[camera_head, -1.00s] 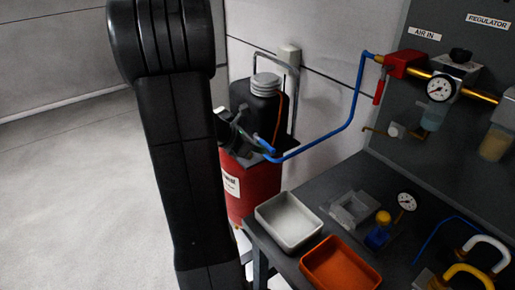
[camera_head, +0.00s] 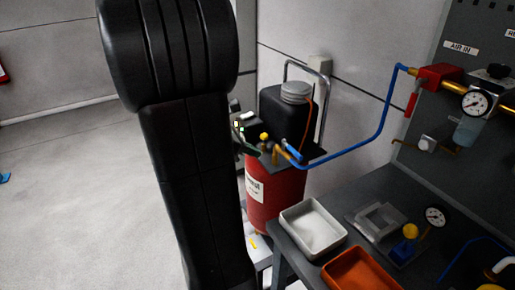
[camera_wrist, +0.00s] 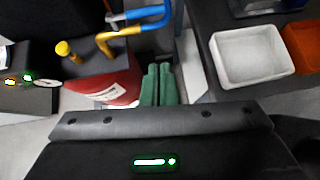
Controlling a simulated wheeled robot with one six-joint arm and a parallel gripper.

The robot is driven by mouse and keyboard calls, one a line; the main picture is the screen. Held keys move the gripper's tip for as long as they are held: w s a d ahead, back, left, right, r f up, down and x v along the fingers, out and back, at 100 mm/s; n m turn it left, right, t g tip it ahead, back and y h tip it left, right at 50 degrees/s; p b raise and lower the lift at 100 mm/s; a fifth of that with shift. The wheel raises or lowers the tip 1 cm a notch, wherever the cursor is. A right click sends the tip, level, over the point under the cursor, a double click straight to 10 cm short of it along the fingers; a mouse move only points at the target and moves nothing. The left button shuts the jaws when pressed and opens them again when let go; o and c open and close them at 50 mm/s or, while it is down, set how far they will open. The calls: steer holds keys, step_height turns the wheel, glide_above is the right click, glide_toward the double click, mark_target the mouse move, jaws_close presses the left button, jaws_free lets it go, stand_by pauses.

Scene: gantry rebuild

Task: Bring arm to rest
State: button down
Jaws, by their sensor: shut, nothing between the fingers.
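My gripper (camera_wrist: 158,76) shows in the wrist view as two green fingers side by side, closed together with nothing between them. It points down beside a red compressor tank (camera_wrist: 113,84), over the gap between the tank and the workbench (camera_wrist: 213,22). My arm stands upright and large in the left half of the head view and hides part of the scene behind it. The fingers cannot be made out clearly in the head view.
The red tank (camera_head: 275,195) stands left of the workbench, with a blue hose (camera_head: 375,130) running to a red valve (camera_head: 438,75). A white tray (camera_head: 312,228) and an orange tray (camera_head: 360,270) sit on the bench. Open floor (camera_head: 80,200) lies at left.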

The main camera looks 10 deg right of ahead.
steer(key=shift+a, duration=0.1)
stand_by(0.3)
steer(key=w+d+f, duration=0.1)
steer(key=d, duration=0.2)
steer(key=w+d+f, duration=0.1)
steer(key=d+f, duration=0.1)
steer(key=d, duration=0.2)
steer(key=w+d+f, duration=0.1)
steer(key=d+f, duration=0.1)
steer(key=d, duration=0.2)
steer(key=shift+w+f, duration=0.2)
steer(key=shift+w, duration=0.2)
